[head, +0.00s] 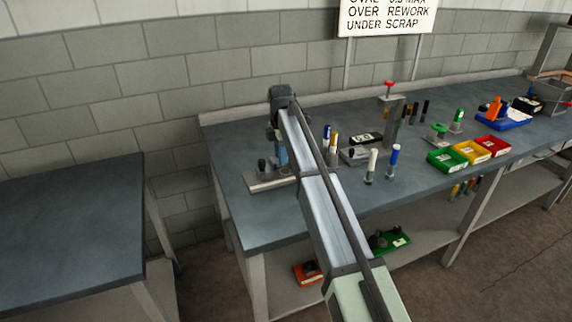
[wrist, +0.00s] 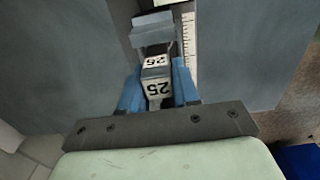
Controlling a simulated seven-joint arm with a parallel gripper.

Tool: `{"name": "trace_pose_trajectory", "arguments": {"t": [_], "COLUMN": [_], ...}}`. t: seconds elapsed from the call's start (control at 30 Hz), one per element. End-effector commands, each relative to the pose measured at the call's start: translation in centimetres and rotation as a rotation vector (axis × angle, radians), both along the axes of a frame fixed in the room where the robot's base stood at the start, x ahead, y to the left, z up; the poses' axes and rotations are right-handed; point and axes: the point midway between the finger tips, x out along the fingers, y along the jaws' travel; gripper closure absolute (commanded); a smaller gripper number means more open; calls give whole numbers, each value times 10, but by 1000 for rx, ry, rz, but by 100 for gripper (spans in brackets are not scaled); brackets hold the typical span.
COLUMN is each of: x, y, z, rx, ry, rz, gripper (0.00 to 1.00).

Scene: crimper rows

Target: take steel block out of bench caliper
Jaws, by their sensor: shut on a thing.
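The steel block (wrist: 158,88) is a small grey block with white faces marked 25, seen in the wrist view between my blue fingers. My gripper (wrist: 158,68) is shut on it, with one finger on each side. The bench caliper (wrist: 153,26) shows just beyond the block as a grey jaw, with a white ruled scale (wrist: 189,50) beside it. I cannot tell whether the block touches the jaw. In the head view my gripper (head: 281,155) points down over a grey base plate (head: 262,182) at the bench's left end; my arm hides the block there.
To the right on the workbench (head: 300,215) stand several coloured cylinders, a black display box (head: 366,139) and a post with a red knob (head: 389,83). Further right are green (head: 446,160), yellow (head: 473,152) and red (head: 494,145) bins. A separate table (head: 70,220) stands left, across a gap.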

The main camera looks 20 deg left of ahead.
Motion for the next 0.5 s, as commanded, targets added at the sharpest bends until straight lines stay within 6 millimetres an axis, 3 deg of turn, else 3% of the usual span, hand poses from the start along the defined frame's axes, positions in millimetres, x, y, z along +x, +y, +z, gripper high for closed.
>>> {"name": "trace_pose_trajectory", "arguments": {"t": [0.5], "x": [1], "y": [0], "z": [34], "rx": [1], "ry": [-1], "rz": [0], "gripper": [100]}}
